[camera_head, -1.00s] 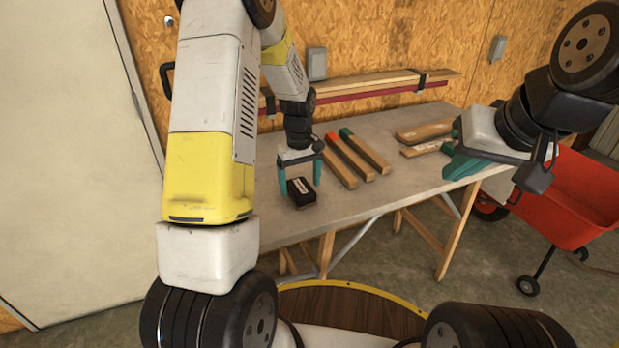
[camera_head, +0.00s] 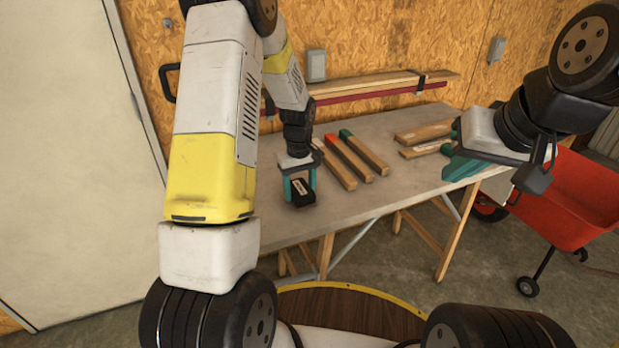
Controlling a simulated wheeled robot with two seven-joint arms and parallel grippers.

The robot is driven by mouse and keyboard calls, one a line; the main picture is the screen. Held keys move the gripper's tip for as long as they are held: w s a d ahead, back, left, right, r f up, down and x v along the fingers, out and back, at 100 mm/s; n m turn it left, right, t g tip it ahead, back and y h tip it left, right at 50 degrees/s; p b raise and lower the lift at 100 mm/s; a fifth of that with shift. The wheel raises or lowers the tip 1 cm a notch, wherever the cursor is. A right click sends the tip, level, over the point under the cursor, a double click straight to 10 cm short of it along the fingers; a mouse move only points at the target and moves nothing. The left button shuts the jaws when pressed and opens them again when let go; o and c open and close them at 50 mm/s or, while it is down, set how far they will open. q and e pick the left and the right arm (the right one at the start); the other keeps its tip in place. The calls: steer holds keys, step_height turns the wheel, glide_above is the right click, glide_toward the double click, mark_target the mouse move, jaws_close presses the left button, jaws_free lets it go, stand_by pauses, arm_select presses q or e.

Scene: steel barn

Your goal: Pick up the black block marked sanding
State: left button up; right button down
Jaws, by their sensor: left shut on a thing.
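The black block (camera_head: 303,197) with a white label sits at the left part of the grey table in the head view. The label's text is too small to read. My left gripper (camera_head: 299,187) comes down from above, its teal fingers on either side of the block, and is shut on it. I cannot tell whether the block touches the table top. My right gripper (camera_head: 460,168) is over the right part of the table, away from the block; its finger gap cannot be made out.
Several wooden bars with coloured ends (camera_head: 358,156) lie on the grey table (camera_head: 345,206) just right of the block. More wooden pieces (camera_head: 425,132) lie further right near my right gripper. A red cart (camera_head: 575,195) stands right of the table. The table's front strip is clear.

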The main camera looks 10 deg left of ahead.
mark_target(300, 187)
arm_select(q)
steer(key=shift+r, duration=0.1)
step_height(300, 187, up, 4)
steer(key=shift+f, duration=0.15)
steer(key=s+d+r, duration=0.1)
steer(key=s+d, duration=0.9)
steer(key=s, duration=0.2)
steer(key=shift+d, duration=0.35)
steer(key=o, duration=0.8)
steer(key=shift+c, duration=0.2)
steer(key=c, duration=0.5)
steer(key=shift+o, duration=0.2)
